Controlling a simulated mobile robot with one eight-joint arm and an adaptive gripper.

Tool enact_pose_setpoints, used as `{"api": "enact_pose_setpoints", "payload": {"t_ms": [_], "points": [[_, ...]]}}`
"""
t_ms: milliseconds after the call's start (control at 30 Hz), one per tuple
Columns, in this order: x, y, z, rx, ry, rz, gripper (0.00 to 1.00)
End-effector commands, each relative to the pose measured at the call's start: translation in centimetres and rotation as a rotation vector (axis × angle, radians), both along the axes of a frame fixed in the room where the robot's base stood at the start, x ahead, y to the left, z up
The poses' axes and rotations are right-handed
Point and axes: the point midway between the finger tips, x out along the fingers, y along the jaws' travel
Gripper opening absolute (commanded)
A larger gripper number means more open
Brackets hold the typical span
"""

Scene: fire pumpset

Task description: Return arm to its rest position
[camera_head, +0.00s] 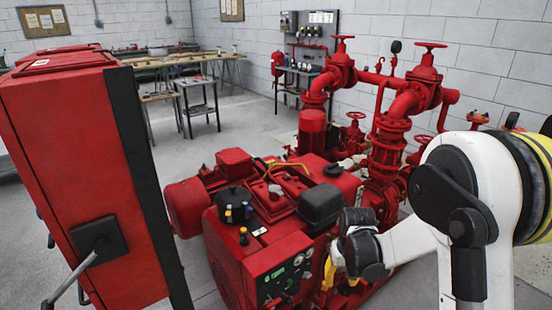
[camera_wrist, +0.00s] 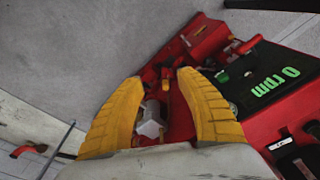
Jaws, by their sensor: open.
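My white arm (camera_head: 405,240) comes in from the right in the head view and reaches toward the red pumpset's control end. My gripper (camera_wrist: 160,85) shows two yellow fingers in the wrist view, apart, with nothing visibly held between them. A small whitish block-like part (camera_wrist: 150,122) shows between the fingers, and I cannot tell its distance. In the head view the gripper is mostly hidden behind my dark wrist, with some yellow showing beside the control panel (camera_head: 287,277).
A tall red cabinet (camera_head: 75,180) with a lever stands at the left. Red pipes and valves (camera_head: 390,130) rise behind the engine (camera_head: 270,205), close to my arm. Workbenches (camera_head: 185,75) stand at the back. Grey floor (camera_head: 205,145) is open between cabinet and benches.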

Motion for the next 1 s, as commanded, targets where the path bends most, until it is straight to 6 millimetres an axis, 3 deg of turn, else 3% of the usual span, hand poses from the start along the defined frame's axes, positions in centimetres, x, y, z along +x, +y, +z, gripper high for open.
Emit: {"api": "enact_pose_setpoints", "payload": {"t_ms": [267,500,700,833,1000], "points": [[-3.4,0.0,10.2,0.001,-0.128,-0.007,0.43],[-9.1,0.0,17.7,0.003,-0.267,-0.014,0.43],[-14.5,0.0,21.1,0.006,-0.383,-0.02,0.43],[-17.4,0.0,22.0,0.009,-0.446,-0.024,0.43],[-19.5,0.0,22.1,0.01,-0.499,-0.027,0.43]]}}
